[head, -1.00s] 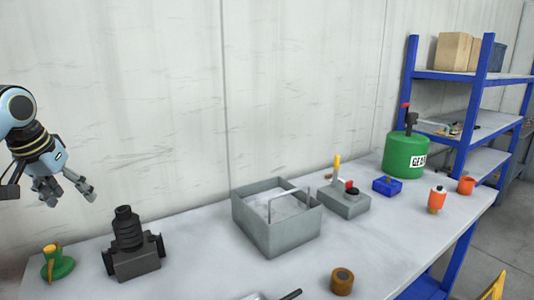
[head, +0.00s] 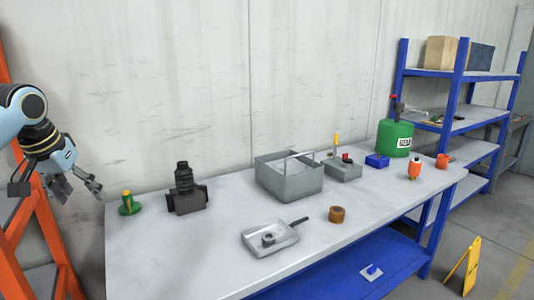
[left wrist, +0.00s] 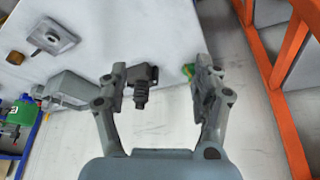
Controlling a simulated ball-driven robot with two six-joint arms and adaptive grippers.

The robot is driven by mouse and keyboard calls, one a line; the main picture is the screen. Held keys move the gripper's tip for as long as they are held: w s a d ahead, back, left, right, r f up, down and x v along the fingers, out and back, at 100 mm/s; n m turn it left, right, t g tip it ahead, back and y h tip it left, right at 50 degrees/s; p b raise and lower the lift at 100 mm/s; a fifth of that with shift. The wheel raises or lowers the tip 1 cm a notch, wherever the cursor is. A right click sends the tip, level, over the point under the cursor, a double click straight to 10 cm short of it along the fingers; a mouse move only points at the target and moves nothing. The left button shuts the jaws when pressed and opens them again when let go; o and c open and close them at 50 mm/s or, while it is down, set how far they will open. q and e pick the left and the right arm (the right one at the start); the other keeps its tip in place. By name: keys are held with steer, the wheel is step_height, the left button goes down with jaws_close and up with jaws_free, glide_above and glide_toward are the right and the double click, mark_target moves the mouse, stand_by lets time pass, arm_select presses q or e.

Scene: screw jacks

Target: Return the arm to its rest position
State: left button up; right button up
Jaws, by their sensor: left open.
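My left gripper (head: 76,190) is open and empty at the left of the head view. It hangs in the air beyond the left end of the workbench (head: 150,262). A green jack piece with a yellow top (head: 128,204) stands on the bench's left end, to the right of the gripper and apart from it. A black screw jack (head: 187,192) stands further right. In the left wrist view, the open fingers of the left gripper (left wrist: 163,85) have nothing held between them, and the black jack (left wrist: 142,82) shows beyond them. My right gripper is out of view.
A grey metal box (head: 290,182), a dustpan-like tray (head: 262,240), a brown cylinder (head: 337,214) and a green canister (head: 396,140) stand on the bench. An orange frame (head: 52,232) rises behind my left arm. A yellow sign (head: 464,268) stands on the floor at right.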

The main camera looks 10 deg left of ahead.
arm_select(q)
steer(key=s+d+f+g+b, duration=0.3)
steer(key=s+f, duration=0.5)
steer(key=f, duration=0.8)
steer(key=s+d+f+n+h+b, duration=0.15)
steer(key=s+f+b, duration=0.5)
steer(key=f, duration=0.85)
steer(key=s+d+f+g+y+b, duration=0.1)
steer(key=s+d+f+g+b, duration=0.2)
steer(key=s+f, duration=0.9)
steer(key=s+d+f+m+t+b, duration=0.1)
steer(key=s+d+f+b, duration=0.3)
steer(key=s+f, duration=0.8)
steer(key=s+d+f+m+t+b, duration=0.1)
steer(key=s+d+f+m+b, duration=0.2)
steer(key=s+f, duration=1)
steer(key=shift+s+d+f+b, duration=0.2)
steer(key=shift+d+f+b, duration=0.65)
steer(key=shift+f, duration=1.6)
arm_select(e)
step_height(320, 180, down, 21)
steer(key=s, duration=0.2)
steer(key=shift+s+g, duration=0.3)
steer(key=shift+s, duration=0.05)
arm_select(q)
steer(key=shift+d, duration=0.25)
